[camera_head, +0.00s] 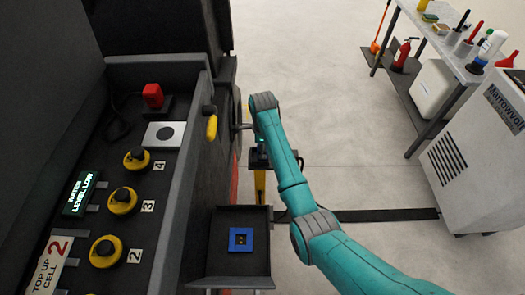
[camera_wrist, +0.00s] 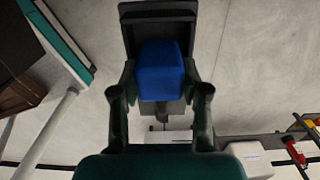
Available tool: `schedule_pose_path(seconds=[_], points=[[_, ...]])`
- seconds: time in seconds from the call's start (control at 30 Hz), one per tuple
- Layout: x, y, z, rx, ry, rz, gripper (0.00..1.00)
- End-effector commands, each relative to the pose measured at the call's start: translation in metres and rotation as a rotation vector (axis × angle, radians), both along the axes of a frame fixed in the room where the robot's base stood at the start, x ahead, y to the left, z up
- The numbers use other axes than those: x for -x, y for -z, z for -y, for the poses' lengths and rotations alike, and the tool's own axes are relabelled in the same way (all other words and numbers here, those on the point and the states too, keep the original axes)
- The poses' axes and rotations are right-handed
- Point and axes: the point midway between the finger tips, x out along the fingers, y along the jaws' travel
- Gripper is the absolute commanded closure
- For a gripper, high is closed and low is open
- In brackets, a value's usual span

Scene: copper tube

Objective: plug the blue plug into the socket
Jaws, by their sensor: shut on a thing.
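The blue plug (camera_wrist: 162,70) sits between the two fingers of my gripper (camera_wrist: 160,82) in the wrist view, and the gripper is shut on it. A black holder (camera_wrist: 138,20) shows directly behind the plug; whether the plug touches it I cannot tell. In the head view my gripper (camera_head: 262,148) is mostly hidden by my arm, over a small dark stand (camera_head: 258,166).
A dark machine panel on the left carries several yellow knobs (camera_head: 122,200), a red plug (camera_head: 153,95) and a yellow handle (camera_head: 211,127). A workbench (camera_head: 440,45) and a white cabinet (camera_head: 470,185) stand at the right. Open floor (camera_head: 320,90) lies between.

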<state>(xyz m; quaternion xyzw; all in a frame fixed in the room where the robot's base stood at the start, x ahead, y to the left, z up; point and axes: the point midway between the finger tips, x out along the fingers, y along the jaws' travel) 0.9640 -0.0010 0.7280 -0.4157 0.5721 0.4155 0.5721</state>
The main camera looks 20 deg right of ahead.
Motion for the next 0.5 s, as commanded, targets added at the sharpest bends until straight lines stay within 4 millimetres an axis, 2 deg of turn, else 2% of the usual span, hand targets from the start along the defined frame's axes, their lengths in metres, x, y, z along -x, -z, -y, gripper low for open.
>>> schedule_pose_path(seconds=[0.17, 0.5], points=[[-0.001, -0.014, 0.000, -0.001, -0.001, 0.003, 0.85], [-0.001, -0.076, 0.000, 0.000, -0.001, 0.003, 0.85]])
